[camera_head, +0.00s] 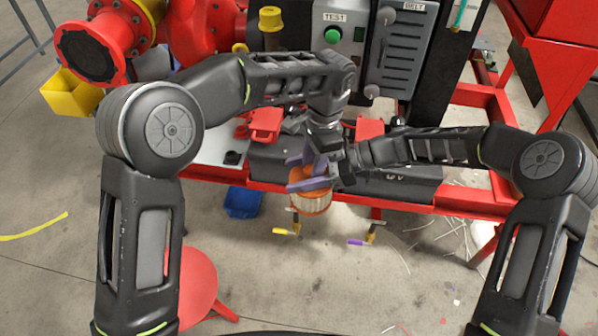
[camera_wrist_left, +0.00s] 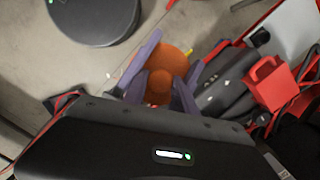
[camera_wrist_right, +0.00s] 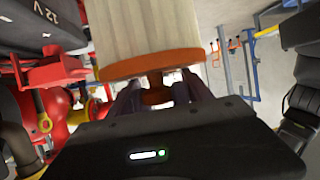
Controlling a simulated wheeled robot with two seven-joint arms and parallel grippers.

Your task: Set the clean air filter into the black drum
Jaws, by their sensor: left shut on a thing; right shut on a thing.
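The air filter, with a cream pleated body (camera_head: 312,204) and an orange end cap, is held at the front edge of the red skid. Its orange cap (camera_wrist_left: 172,67) shows in the left wrist view, its pleated side (camera_wrist_right: 145,30) in the right wrist view. My left gripper (camera_head: 304,170) has purple fingers shut on the orange cap part; they also show in the left wrist view (camera_wrist_left: 160,84). My right gripper (camera_wrist_right: 157,92) is shut on the filter's orange end; in the head view it is partly hidden beside the left one. I cannot surely pick out the black drum.
A dark battery-like box (camera_head: 415,187) sits on the red skid rail (camera_head: 450,208), close right of the filter. Red clamps (camera_head: 265,122) stand behind. A blue bin (camera_head: 243,203) and red stool (camera_head: 195,285) stand on the floor. Floor in front is mostly clear.

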